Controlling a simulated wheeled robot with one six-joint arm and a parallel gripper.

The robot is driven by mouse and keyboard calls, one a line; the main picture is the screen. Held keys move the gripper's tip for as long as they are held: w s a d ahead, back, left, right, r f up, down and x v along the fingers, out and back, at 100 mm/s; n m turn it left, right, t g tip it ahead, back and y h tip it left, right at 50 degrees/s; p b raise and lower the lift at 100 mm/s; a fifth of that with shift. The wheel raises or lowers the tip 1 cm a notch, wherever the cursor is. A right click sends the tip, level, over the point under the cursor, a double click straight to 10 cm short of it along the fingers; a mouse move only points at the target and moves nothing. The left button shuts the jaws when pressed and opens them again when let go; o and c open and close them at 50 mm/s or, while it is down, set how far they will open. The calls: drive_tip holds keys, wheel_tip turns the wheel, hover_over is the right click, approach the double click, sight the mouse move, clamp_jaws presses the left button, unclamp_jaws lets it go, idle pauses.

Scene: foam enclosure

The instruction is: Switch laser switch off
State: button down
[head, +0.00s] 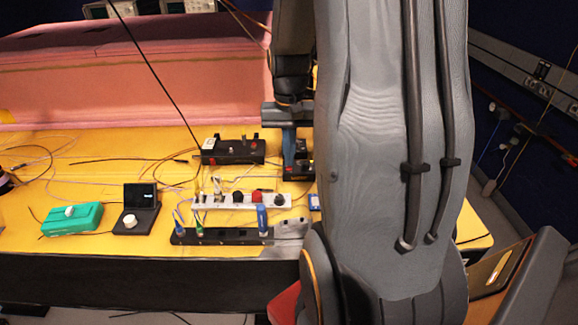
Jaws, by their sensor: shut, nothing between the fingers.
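My gripper (289,162) is shut, with blue fingers pointing down over the right part of the yellow bench. Its tips are in front of or at a small black box (304,172) with a red part, largely hidden by the fingers and my arm. I cannot tell whether they touch it. Another black box (230,152) with a red button and small posts on top stands just left of the gripper. No label is readable, so I cannot tell which box carries the laser switch, nor its position.
A white power strip (220,202) and a black strip (222,236) with plugs lie nearer. A green box (72,218) and a small black device with a screen (140,203) stand at the left. Cables cross the yellow bench (105,170). A pink foam wall (150,85) stands behind.

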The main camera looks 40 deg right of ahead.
sight(289, 169)
drive_tip(key=shift+f+b, duration=0.4)
drive_tip(key=shift+f, duration=0.4)
idle(0.7)
drive_tip(key=shift+r, duration=0.1)
wheel_tip(289, 169, up, 7)
drive_tip(key=p, duration=0.6)
idle(0.3)
idle(0.3)
drive_tip(key=s+a+f+n+b, duration=0.1)
drive_tip(key=a+f+n+b, duration=0.1)
drive_tip(key=a, duration=0.4)
drive_tip(key=s+a+f+n+t+b, duration=0.1)
drive_tip(key=a+f+n+b, duration=0.1)
drive_tip(key=a, duration=0.5)
drive_tip(key=s+a+f+n+b, duration=0.2)
drive_tip(key=a+n+b, duration=0.1)
drive_tip(key=a, duration=0.3)
drive_tip(key=shift+a, duration=0.15)
drive_tip(key=shift+s+a+f, duration=0.15)
drive_tip(key=shift+s+a, duration=0.05)
drive_tip(key=shift+a, duration=0.25)
